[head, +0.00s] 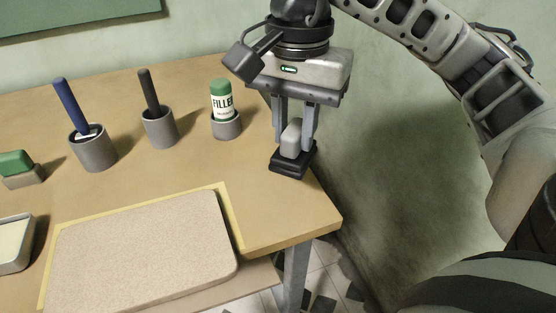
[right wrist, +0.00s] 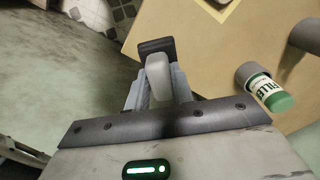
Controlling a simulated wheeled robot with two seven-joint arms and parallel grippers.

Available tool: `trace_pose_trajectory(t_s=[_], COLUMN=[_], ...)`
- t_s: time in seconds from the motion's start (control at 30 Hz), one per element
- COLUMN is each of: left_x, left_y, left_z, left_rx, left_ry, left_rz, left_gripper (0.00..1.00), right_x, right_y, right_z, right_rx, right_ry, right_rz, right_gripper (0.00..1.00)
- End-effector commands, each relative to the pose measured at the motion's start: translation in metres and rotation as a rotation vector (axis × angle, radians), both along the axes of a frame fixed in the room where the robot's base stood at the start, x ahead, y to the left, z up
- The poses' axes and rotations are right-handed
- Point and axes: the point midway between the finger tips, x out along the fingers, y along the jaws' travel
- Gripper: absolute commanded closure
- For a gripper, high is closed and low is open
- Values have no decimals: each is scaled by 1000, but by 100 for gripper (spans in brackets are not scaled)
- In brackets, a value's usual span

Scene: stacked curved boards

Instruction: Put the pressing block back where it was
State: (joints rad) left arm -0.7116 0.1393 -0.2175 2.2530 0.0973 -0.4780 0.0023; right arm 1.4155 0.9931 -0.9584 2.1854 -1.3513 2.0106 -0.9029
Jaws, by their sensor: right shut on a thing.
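The pressing block has a pale grey handle (head: 291,139) and a flat black base (head: 293,162). It is upright near the right edge of the wooden table (head: 260,225). My right gripper (head: 294,134) points down with its fingers on both sides of the handle, shut on it. In the right wrist view the handle (right wrist: 158,76) sits between the fingers, with the black base (right wrist: 155,47) beyond it. I cannot tell whether the base touches the table. My left gripper is not in view.
A curved board stack (head: 145,245) lies at the front on yellow-edged material. A green filler bottle (head: 221,98) stands in a grey cup left of the block. Two more cups (head: 95,151) (head: 160,130) hold blue and dark tools. A green-topped block (head: 20,168) and tray (head: 14,246) are at left.

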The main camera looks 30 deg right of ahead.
Motion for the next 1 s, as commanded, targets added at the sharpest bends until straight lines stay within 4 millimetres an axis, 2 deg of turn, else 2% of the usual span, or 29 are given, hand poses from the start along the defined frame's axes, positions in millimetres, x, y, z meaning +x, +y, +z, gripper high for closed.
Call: trace_pose_trajectory(t_s=[0.03,0.23,0.47,0.67,1.0], left_x=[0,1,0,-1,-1], left_y=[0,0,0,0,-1], left_z=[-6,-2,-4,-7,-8], left_rx=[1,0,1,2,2], left_ry=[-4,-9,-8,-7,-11], left_rz=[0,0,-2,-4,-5], left_gripper=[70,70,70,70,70], right_x=[7,29,39,40,40], right_y=[0,-1,-2,-2,-2], right_z=[-17,-38,-51,-80,-85], right_rx=[2,-1,1,-1,0], right_ry=[8,3,3,3,0], right_rz=[1,0,1,2,2], right_gripper=[100,100,100,100,100])
